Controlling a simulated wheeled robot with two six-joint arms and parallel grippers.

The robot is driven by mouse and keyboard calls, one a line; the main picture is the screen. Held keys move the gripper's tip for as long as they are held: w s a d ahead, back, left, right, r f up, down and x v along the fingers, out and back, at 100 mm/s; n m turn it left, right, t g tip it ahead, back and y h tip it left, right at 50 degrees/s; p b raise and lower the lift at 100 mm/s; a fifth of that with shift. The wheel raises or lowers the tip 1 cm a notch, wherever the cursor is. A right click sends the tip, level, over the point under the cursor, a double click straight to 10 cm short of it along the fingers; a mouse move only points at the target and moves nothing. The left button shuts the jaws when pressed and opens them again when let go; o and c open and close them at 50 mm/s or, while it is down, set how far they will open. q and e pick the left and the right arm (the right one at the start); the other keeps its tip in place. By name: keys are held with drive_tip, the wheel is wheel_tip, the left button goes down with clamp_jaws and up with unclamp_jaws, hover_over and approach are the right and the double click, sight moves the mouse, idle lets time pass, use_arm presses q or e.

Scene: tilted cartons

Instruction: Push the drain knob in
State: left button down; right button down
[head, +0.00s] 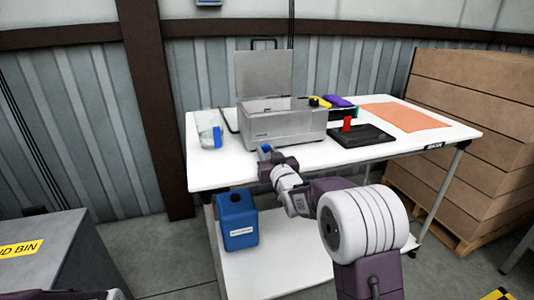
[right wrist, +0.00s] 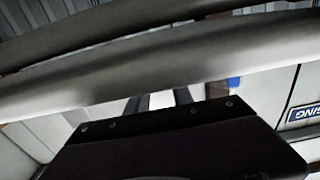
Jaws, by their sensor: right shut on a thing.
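The metal tank (head: 285,126) stands on the white table with its lid (head: 264,73) raised. A small blue knob (head: 266,148), which I take as the drain knob, shows low at the tank's near front. My right gripper (head: 267,155) is at it, shut on it as far as I can tell; the arm covers the contact. In the right wrist view the dark fingers (right wrist: 160,101) run behind a grey bar that hides their tips. A blue patch there (right wrist: 233,83) may be the knob. How far in the knob sits is unclear. My left gripper is out of view.
A clear beaker (head: 209,130) with a blue part stands left of the tank. A black tray (head: 370,137) with a red item (head: 347,123) and an orange mat (head: 406,117) lie right. A blue jug (head: 237,220) stands on the lower shelf.

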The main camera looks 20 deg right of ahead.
idle(0.9)
drive_tip(key=shift+w, duration=0.3)
drive_tip(key=shift+r, duration=0.1)
drive_tip(key=c, duration=1.1)
unclamp_jaws()
drive_tip(key=shift+w, duration=0.1)
drive_tip(key=s+p, duration=0.1)
drive_tip(key=s, duration=0.8)
drive_tip(key=shift+d, duration=0.15)
